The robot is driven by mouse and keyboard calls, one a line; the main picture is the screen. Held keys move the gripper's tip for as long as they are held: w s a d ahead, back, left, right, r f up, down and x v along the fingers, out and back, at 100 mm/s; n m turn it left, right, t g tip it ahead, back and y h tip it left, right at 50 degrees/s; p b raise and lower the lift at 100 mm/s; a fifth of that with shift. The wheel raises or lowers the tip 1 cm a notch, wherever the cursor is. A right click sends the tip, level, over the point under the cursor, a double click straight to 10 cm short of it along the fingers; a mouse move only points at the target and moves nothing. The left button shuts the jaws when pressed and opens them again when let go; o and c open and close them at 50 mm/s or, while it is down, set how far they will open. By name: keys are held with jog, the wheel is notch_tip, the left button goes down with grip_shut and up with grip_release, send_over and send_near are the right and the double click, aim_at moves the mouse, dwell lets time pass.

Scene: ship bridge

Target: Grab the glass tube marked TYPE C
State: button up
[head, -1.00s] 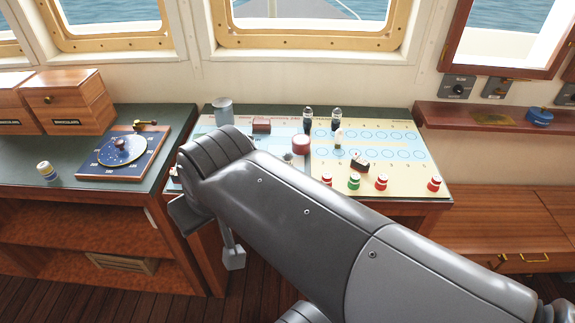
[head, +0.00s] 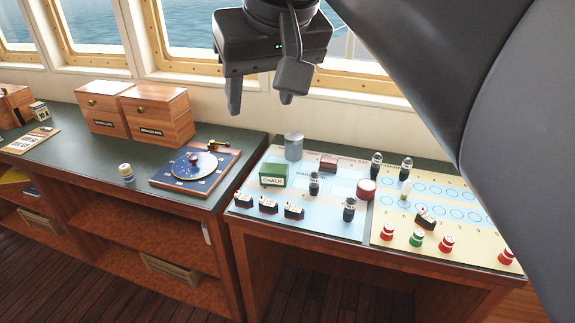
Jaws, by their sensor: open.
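No TYPE C marking is readable in the head view, so I cannot tell which thing is the glass tube. Several small upright pieces with dark bodies and shiny tops stand on the chart boards: one at the back (head: 376,165), a second beside it (head: 406,168), a third on the blue board (head: 314,184) and a fourth near its front (head: 349,209). A slim pale piece (head: 404,190) stands on the cream board. My gripper (head: 261,97) is open and empty, fingers pointing down, high in front of the windows, apart from the pieces.
The blue board (head: 275,217) also carries a green CHALK box (head: 273,174), a grey cylinder (head: 293,146) and small dark blocks. Red and green knobs (head: 417,238) line the cream board's front. A dial plate (head: 195,167) and wooden boxes (head: 158,115) are left. My arm hides the right side.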

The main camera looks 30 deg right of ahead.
jog(key=w+d+m, duration=0.2)
jog(key=w+d, duration=0.5)
jog(key=d, duration=0.6)
jog(key=m+g+h, duration=0.1)
send_over(350, 207)
jog(key=s+d, duration=0.2)
jog(key=s, duration=0.1)
jog(key=f, duration=1.3)
jog(key=w+f, duration=0.1)
jog(key=f, duration=1.1)
jog(key=w+f, duration=0.1)
jog(key=f, duration=1.2)
jog(key=shift+a+f, duration=0.35)
jog(key=x, duration=0.4)
jog(key=shift+w+a+f, duration=0.3)
jog(key=shift+w, duration=0.1)
jog(key=shift+w+d+f, duration=0.15)
jog(key=shift+w+f, duration=0.15)
jog(key=shift+f, duration=0.3)
jog(key=c, duration=1)
